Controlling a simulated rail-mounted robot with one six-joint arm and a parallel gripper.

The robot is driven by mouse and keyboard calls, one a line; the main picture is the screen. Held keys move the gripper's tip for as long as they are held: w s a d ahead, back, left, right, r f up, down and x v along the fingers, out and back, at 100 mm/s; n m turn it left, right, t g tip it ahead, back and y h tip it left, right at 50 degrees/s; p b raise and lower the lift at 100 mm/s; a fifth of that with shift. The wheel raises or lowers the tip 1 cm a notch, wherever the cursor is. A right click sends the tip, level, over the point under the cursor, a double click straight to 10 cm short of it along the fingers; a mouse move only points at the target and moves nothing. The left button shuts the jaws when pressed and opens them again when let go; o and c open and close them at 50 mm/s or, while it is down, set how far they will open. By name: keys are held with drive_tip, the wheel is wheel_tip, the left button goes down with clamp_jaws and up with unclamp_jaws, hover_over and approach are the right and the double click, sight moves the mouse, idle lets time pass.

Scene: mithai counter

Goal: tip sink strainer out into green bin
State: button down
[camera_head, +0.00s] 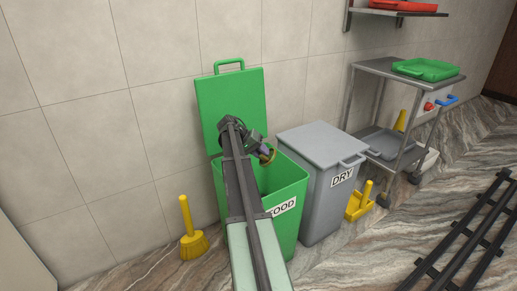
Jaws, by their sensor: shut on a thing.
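The green bin (287,232) stands against the wall with its lid (232,98) raised and a FOOD label on its front. My gripper (262,150) is over the bin's open mouth, at the end of my arm. It is shut on a small round thing with a yellowish rim, which I take for the sink strainer (269,154). The strainer looks tilted on its side. It is small and partly hidden by the gripper, so its contents cannot be made out. My arm covers part of the bin's mouth and front.
A grey bin (322,190) labelled DRY, lid shut, stands close on the right. A yellow brush (192,240) is on the left and a yellow dustpan (359,201) on the right. A steel trolley (365,66) holds a green tray (426,69). Dark rails (470,235) cross the floor.

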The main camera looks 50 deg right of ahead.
wheel_tip(320, 180, up, 3)
drive_tip(key=t+y+p, duration=0.2)
drive_tip(key=p, duration=0.2)
drive_tip(key=shift+s+d+f+t+y+p, duration=0.1)
drive_tip(key=shift+t+y+p, duration=0.2)
drive_tip(key=shift+t, duration=0.1)
drive_tip(key=shift+s+d+r+t+y+p, duration=0.1)
drive_tip(key=shift+r+t+y+p, duration=0.55)
drive_tip(key=shift+t+p, duration=0.5)
drive_tip(key=shift+r+t+y+p, duration=0.25)
drive_tip(key=shift+t+y+p, duration=0.4)
drive_tip(key=shift+y+p, duration=0.1)
drive_tip(key=shift+t+y, duration=0.3)
